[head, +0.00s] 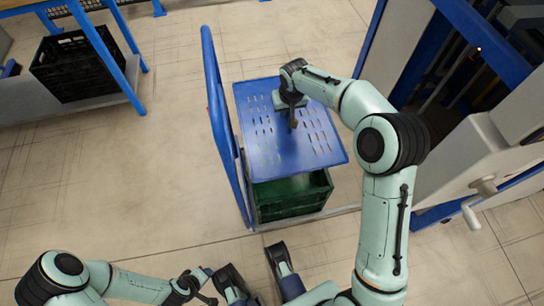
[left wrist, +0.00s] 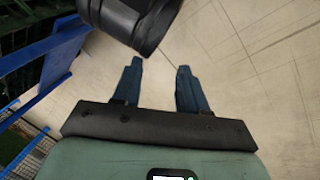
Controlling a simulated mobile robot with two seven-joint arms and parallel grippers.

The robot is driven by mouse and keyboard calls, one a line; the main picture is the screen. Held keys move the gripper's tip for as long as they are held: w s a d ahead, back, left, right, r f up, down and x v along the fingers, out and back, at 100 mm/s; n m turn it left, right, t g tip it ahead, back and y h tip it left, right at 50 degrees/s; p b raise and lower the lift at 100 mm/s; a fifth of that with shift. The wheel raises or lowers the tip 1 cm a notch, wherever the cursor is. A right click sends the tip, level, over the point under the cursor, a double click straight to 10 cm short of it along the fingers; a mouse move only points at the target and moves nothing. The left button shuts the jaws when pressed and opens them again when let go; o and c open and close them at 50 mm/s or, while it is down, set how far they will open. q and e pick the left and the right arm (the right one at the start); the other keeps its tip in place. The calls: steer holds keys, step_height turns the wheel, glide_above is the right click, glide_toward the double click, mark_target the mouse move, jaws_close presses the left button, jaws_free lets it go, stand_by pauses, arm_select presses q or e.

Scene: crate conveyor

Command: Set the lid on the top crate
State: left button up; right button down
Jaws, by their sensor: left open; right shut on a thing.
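The blue slotted lid (head: 318,150) is in the middle of the head view. My left gripper (head: 208,296) is low in the head view, away from the crate. In the left wrist view its two fingers (left wrist: 159,68) are apart with nothing between them.
A blue cart handle (head: 213,90) rises just left of the lid. A black crate (head: 80,66) sits on a blue-framed rack at the far left. Grey and blue machinery (head: 480,150) stands at the right. The floor left of the cart is clear.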

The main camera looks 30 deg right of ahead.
steer(key=shift+w+d+f, duration=0.1)
steer(key=shift+w+f, duration=0.1)
steer(key=shift+f, duration=0.2)
arm_select(q)
steer(key=w+a+f+t+b, duration=0.1)
steer(key=w+a+f+b, duration=0.1)
steer(key=w+f+b, duration=0.15)
steer(key=s+a+f+g+b, duration=0.1)
steer(key=s+f, duration=0.3)
steer(key=s, duration=0.1)
steer(key=shift+s+g+y, duration=0.15)
steer(key=shift+g+y, duration=0.15)
steer(key=shift+g, duration=0.1)
arm_select(e)
step_height(320, 180, down, 20)
steer(key=shift+r, duration=0.15)
arm_select(q)
steer(key=shift+f+n+b, duration=0.15)
steer(key=shift+n+b, duration=0.15)
arm_select(e)
steer(key=c, duration=1.1)
jaws_free()
steer(key=shift+c, duration=0.2)
arm_select(q)
steer(key=shift+s, duration=0.15)
